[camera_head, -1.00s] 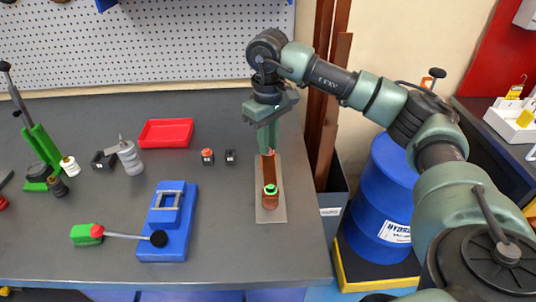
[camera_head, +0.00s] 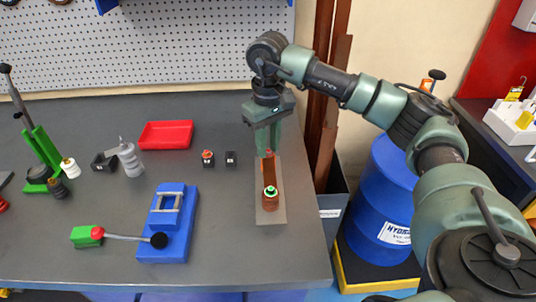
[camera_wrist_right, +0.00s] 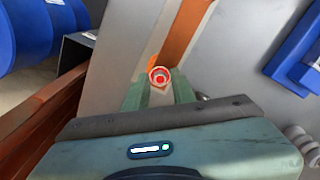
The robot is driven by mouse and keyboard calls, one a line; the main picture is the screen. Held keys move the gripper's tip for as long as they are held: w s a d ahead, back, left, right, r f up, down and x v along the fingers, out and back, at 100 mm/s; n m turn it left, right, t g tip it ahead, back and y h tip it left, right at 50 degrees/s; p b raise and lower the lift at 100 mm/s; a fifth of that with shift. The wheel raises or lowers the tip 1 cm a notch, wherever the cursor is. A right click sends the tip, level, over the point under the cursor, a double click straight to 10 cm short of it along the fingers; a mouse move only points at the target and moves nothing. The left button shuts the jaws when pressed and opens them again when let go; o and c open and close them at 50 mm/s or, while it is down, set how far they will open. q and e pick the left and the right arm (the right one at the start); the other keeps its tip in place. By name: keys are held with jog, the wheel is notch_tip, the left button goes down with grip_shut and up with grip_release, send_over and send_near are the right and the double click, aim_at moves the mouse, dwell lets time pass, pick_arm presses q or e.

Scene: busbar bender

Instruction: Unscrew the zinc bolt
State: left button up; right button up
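A grey plate (camera_head: 278,212) lies at the right end of the bench with a copper bar (camera_head: 267,176) on it. My right gripper (camera_head: 268,151) points down over the bar's back end. The right gripper's green fingers (camera_wrist_right: 159,92) stand apart on either side, with a gap showing; contact is not clear. The fingers hide most of the bolt in the head view. My left gripper is not in view.
A green-topped copper-coloured piece (camera_head: 270,191) stands at the bar's front end. A blue tool with a lever (camera_head: 168,242), a red tray (camera_head: 166,134) and two small dark blocks lie to the left. A blue drum (camera_head: 380,200) stands beyond the bench's right edge.

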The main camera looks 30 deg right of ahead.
jog(key=shift+m, duration=1.2)
jog(key=m, duration=0.3)
jog(key=shift+m+p, duration=0.35)
jog(key=shift+m, duration=1.05)
jog(key=m, duration=0.3)
jog(key=shift+m+p, duration=0.4)
jog(key=shift+m, duration=0.9)
